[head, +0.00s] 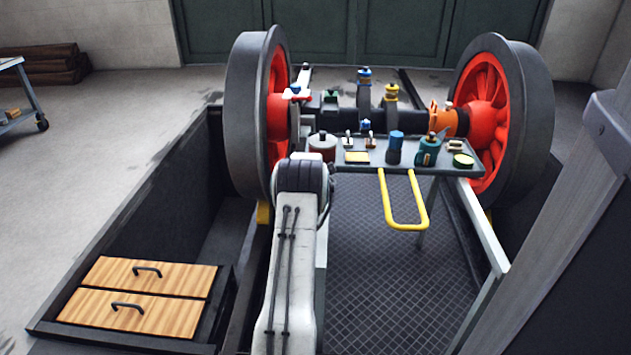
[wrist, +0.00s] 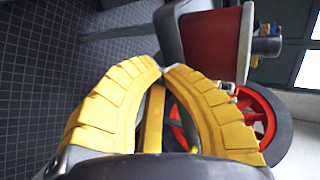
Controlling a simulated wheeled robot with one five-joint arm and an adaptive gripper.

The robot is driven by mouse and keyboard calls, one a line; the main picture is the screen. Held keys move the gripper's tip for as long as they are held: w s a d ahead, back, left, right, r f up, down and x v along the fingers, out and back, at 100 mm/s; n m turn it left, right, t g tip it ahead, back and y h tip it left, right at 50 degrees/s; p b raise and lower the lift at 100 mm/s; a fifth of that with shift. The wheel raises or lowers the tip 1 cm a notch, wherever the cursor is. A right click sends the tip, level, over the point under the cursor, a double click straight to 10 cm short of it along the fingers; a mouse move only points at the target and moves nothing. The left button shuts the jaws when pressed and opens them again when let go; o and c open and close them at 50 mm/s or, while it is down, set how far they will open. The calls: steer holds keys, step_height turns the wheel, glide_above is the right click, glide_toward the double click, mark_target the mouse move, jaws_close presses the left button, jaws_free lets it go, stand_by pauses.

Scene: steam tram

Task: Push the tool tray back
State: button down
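The tool tray (head: 415,166) is a dark flat shelf between two large red-spoked wheels in the head view. A yellow U-shaped handle (head: 405,222) hangs from its front edge. Several cans and small tools stand on it, among them a red can (head: 322,146) at its left end. My arm covers part of the tray's left side. My gripper (wrist: 163,71) shows only in the wrist view, where its yellow fingers meet at the tips. A yellow bar (wrist: 153,118) shows between the fingers; I cannot tell what it belongs to. A red cylinder (wrist: 215,45) is just beyond the tips.
The left wheel (head: 248,115) and right wheel (head: 520,110) flank the tray. A pale rail (head: 485,235) runs along its right side. Chequered floor (head: 375,285) lies open under and before the tray.

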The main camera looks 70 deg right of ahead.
steer(key=p+v, duration=0.3)
steer(key=v, duration=0.7)
steer(key=shift+p, duration=0.3)
steer(key=shift+r, duration=0.15)
steer(key=w+a+r+n+t+y+p, duration=0.1)
steer(key=w+a+r+n+y+p, duration=0.1)
steer(key=w+a+r+n+p, duration=0.45)
steer(key=w+a+r+n+t+y+p, duration=0.1)
steer(key=w+a+r+p, duration=0.3)
steer(key=a+r, duration=0.6)
steer(key=w+a+r+n+y+p, duration=0.2)
steer(key=w+a+r+n+p, duration=0.25)
steer(key=a+r, duration=0.35)
steer(key=s+a+r+n+y+p, duration=0.2)
steer(key=a+r+n+p, duration=0.45)
steer(key=a+r, duration=0.4)
steer(key=s+a+r+n+y+p, duration=0.2)
steer(key=a+r+n+p, duration=0.45)
steer(key=a, duration=0.75)
steer(key=s+a+r+n+g+y+p, duration=0.2)
steer(key=s+a+r+n+p, duration=0.5)
steer(key=s, duration=0.6)
steer(key=a+r+p, duration=0.2)
steer(key=a+p, duration=0.1)
steer(key=a, duration=0.1)
steer(key=shift+s+a+p, duration=0.2)
steer(key=shift+a+p, duration=0.05)
steer(key=shift+p, duration=0.1)
